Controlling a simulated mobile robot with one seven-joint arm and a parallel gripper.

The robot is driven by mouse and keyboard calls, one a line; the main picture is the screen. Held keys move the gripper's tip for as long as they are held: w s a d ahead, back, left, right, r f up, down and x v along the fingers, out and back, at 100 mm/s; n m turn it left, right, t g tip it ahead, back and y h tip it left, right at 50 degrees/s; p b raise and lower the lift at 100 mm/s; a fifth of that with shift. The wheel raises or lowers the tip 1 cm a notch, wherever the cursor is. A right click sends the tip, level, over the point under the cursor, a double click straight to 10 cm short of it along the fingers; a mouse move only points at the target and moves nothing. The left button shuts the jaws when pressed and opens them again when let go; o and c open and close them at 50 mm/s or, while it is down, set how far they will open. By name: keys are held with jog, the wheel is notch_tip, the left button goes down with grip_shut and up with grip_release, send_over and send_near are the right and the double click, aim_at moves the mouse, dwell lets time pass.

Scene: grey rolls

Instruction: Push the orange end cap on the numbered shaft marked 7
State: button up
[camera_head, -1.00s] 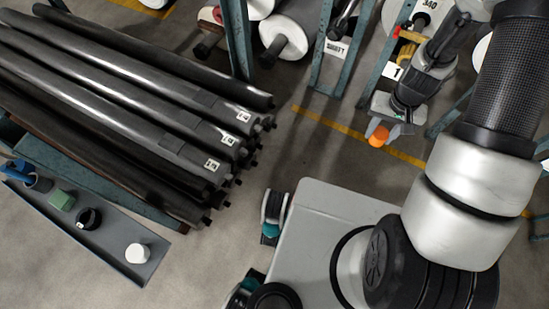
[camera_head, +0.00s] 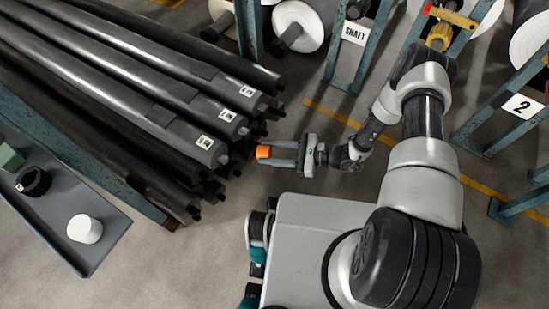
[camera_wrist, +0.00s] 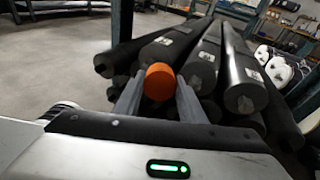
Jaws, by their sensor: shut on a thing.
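The orange end cap (camera_head: 263,152) is held at the tips of my gripper (camera_head: 274,154), which is shut on it. In the wrist view the cap (camera_wrist: 158,82) sits between the two grey fingers (camera_wrist: 158,100). Several dark shafts lie stacked at the left, their stub ends pointing toward the gripper. Three white labels show on the upper shafts: a far one (camera_head: 246,91), a middle one (camera_head: 227,115) and a near one (camera_head: 205,142). Their numbers are too small to read surely. The cap appears apart from the shaft ends; the wrist view hides what lies directly behind it.
A grey tray (camera_head: 103,245) at lower left holds a white cap (camera_head: 85,229), a black ring (camera_head: 33,181) and a green block (camera_head: 11,157). A blue-green rack post (camera_head: 250,30) stands behind the shafts. Floor between shafts and my base is clear.

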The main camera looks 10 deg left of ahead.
aim_at(248, 134)
jog(key=w+f+m+t+y+b, duration=0.1)
jog(key=w+f+m+t+b, duration=0.1)
jog(key=w+f+m+t, duration=0.2)
jog(key=w+f+t, duration=0.1)
jog(key=t, duration=0.1)
jog(key=shift+d+f+t+b, duration=0.15)
jog(key=shift+d+t+b, duration=0.15)
jog(key=shift+t+b, duration=0.1)
jog(key=shift+d, duration=0.1)
jog(key=shift+x, duration=2.95)
jog(key=shift+a, duration=0.25)
jog(key=shift+x, duration=1.85)
jog(key=shift+w+a, duration=0.1)
jog(key=shift+a, duration=0.05)
